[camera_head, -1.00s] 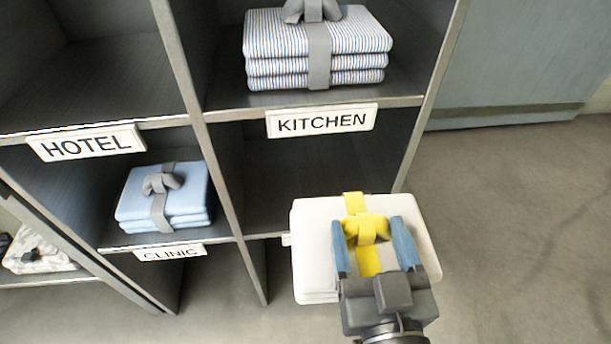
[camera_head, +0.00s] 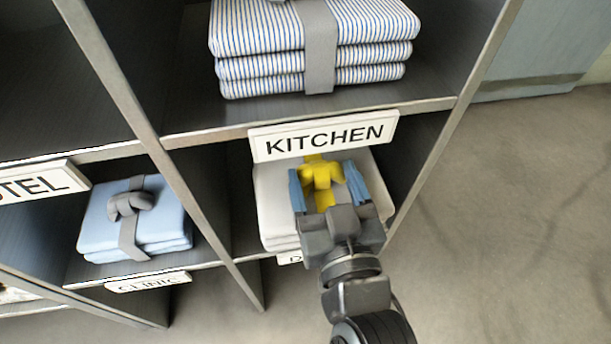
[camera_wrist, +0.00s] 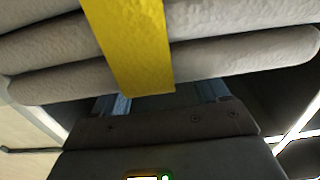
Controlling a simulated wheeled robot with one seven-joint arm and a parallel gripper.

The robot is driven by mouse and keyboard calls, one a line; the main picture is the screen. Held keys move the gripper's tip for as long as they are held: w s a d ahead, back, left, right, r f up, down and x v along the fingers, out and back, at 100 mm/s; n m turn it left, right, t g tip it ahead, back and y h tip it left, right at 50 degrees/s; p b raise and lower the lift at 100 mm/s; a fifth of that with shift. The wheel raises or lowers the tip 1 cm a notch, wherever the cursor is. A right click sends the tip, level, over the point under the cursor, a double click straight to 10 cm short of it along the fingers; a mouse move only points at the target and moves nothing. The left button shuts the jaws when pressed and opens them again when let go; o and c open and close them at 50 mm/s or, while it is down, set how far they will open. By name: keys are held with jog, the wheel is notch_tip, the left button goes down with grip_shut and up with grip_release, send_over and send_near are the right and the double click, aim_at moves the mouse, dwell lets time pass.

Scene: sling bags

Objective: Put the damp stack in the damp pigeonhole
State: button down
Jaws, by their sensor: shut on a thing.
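The damp stack is a white folded stack (camera_head: 275,205) with a yellow band and a yellow knot. My gripper (camera_head: 328,180), with blue fingers, is shut on the yellow knot on top of it. The stack is inside the lower right pigeonhole (camera_head: 415,135), under the KITCHEN label, at least in part. The label below this pigeonhole (camera_head: 288,259) is mostly hidden; only a first letter like D shows. In the wrist view the white layers (camera_wrist: 220,50) and yellow band (camera_wrist: 130,40) fill the top. Whether the stack touches the shelf floor I cannot tell.
The KITCHEN label (camera_head: 324,136) hangs just above the stack, at the shelf edge. A striped stack (camera_head: 260,65) fills the pigeonhole above. A blue stack (camera_head: 95,220) lies in the CLINIC pigeonhole to the left, past a divider (camera_head: 215,230). Open floor (camera_head: 520,210) lies to the right.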

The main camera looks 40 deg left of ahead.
jog(key=w+a+f, duration=0.1)
jog(key=a, duration=0.1)
jog(key=w+a+f, duration=0.1)
jog(key=a, duration=0.1)
jog(key=w+a+f+b, duration=0.1)
jog(key=shift+w+a+f, duration=0.4)
jog(key=shift+f+b, duration=1.15)
jog(key=shift+f, duration=0.85)
jog(key=shift+f, duration=0.2)
grip_release()
jog(key=shift+f, duration=0.1)
